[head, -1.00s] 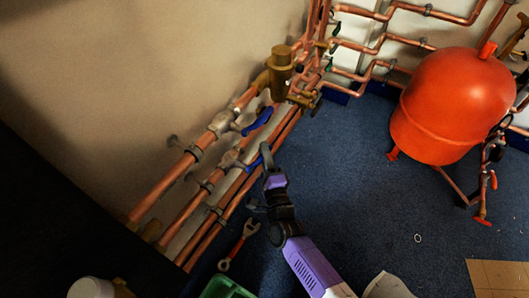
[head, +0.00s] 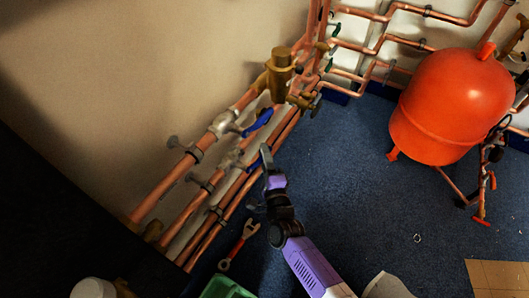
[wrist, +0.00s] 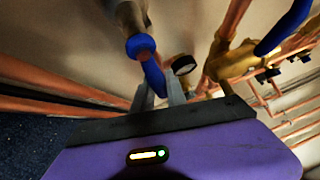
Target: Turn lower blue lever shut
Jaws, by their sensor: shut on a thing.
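The lower blue lever (wrist: 151,68) sits on its grey valve, with its end between the two fingers of my gripper (wrist: 160,88) in the wrist view. My gripper is shut on it. In the head view my gripper (head: 266,156) stands beside the lower pipe valve (head: 231,159), and only a little blue of the lower lever (head: 252,167) shows beside the fingers. The upper blue lever (head: 258,122) is on the valve above, apart from my gripper, and it also shows large at the top right of the wrist view (wrist: 284,27).
Copper pipes (head: 165,188) run along the wall. A brass fitting (head: 280,75) and a gauge (wrist: 184,65) are close by. A red-handled wrench (head: 240,246) and a green tray (head: 226,288) are on the floor.

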